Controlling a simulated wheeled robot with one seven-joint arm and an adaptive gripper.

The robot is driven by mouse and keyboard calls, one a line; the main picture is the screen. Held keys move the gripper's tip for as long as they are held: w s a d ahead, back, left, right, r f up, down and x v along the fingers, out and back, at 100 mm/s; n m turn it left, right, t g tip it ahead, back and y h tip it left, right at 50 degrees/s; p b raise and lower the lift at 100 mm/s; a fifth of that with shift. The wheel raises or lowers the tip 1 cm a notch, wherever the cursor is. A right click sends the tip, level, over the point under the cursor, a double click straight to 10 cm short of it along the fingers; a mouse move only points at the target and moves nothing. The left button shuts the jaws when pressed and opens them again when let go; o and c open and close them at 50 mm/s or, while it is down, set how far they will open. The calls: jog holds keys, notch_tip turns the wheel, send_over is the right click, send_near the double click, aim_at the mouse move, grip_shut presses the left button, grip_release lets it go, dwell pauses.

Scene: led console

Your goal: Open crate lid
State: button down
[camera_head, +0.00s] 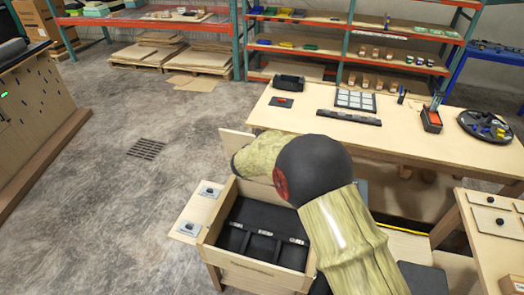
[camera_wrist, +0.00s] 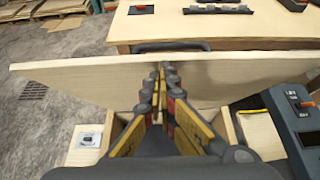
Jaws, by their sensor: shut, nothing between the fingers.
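The wooden crate (camera_head: 222,238) is open at the top in the head view, with a dark divided interior partly hidden by my arm. Its pale lid (camera_head: 236,141) stands raised at the far side, mostly hidden there by my arm. In the wrist view the lid (camera_wrist: 80,82) spans the picture as a tilted panel, with a dark handle (camera_wrist: 172,46) beyond its upper edge. My gripper (camera_wrist: 163,72) is shut and empty, its fingertips at the near face of the lid. I cannot tell whether they touch it. The head view hides my gripper behind the arm.
A workbench (camera_head: 300,118) with a tray, a grid panel and tools stands behind the crate. Small side shelves with switches (camera_head: 188,228) flank the crate's left. A dark control box (camera_wrist: 300,125) is at right in the wrist view. Floor at left is clear.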

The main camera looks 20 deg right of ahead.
jog(key=shift+g+y, duration=0.4)
jog(key=shift+g, duration=0.2)
jog(key=w+d+r+p, duration=0.1)
jog(key=w+d+p, duration=0.1)
jog(key=w+p, duration=0.1)
jog(key=w+d+r+p, duration=0.1)
jog(key=w+d+p, duration=0.1)
jog(key=shift+w+r, duration=0.1)
jog(key=shift+r, duration=0.25)
jog(key=w+d+p, duration=0.4)
jog(key=w+d, duration=0.2)
jog(key=w, duration=0.3)
jog(key=shift+d+r+p, duration=0.2)
jog(key=shift+r+p, duration=0.1)
jog(key=shift+r, duration=0.1)
jog(key=shift+a, duration=0.1)
